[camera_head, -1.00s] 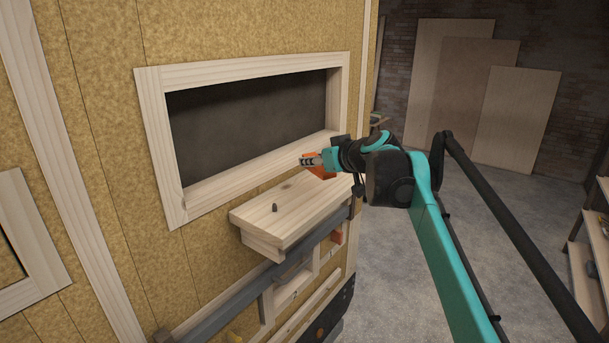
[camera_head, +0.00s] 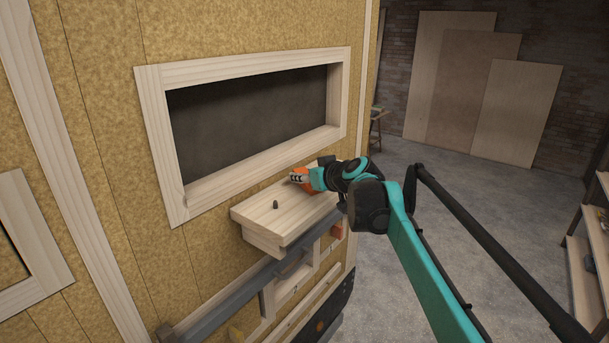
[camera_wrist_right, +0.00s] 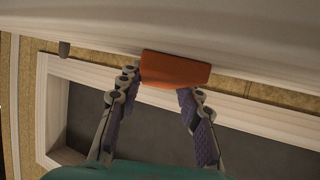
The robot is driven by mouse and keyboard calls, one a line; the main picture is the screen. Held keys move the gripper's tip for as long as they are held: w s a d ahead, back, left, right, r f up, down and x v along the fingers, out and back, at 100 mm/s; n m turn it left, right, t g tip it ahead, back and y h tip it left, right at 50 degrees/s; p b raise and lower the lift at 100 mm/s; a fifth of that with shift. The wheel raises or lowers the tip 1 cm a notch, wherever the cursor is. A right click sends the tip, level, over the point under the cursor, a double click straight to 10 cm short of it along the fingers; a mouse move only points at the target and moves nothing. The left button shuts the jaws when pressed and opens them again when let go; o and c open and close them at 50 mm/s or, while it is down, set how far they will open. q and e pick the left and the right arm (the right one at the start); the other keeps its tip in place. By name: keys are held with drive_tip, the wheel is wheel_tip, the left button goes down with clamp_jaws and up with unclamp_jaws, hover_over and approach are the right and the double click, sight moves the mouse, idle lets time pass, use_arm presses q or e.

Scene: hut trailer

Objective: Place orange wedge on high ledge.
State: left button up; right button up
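The orange wedge (camera_head: 304,186) is in my right gripper (camera_head: 297,178), at the far right end of the pale wooden high ledge (camera_head: 255,217) under the window. In the right wrist view the wedge (camera_wrist_right: 176,69) lies across the tips of the two fingers (camera_wrist_right: 160,86), close to the pale ledge surface (camera_wrist_right: 200,25). The fingers are spread about as wide as the wedge and appear to hold it. I cannot tell whether the wedge touches the ledge. My left gripper is not in view.
A small dark peg (camera_head: 275,205) stands on the ledge. Above it is a framed dark window opening (camera_head: 250,115). A grey rail (camera_head: 255,280) and small wooden compartments lie below. Wooden panels (camera_head: 470,90) lean on the far wall.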

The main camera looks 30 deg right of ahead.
drive_tip(key=shift+o, duration=1.2)
drive_tip(key=shift+w, duration=0.2)
drive_tip(key=shift+r, duration=0.2)
drive_tip(key=b+v, duration=0.1)
drive_tip(key=v, duration=1)
drive_tip(key=shift+s+f, duration=0.1)
drive_tip(key=shift+s+r+b, duration=0.25)
drive_tip(key=shift+s+b, duration=0.05)
drive_tip(key=shift+s, duration=0.15)
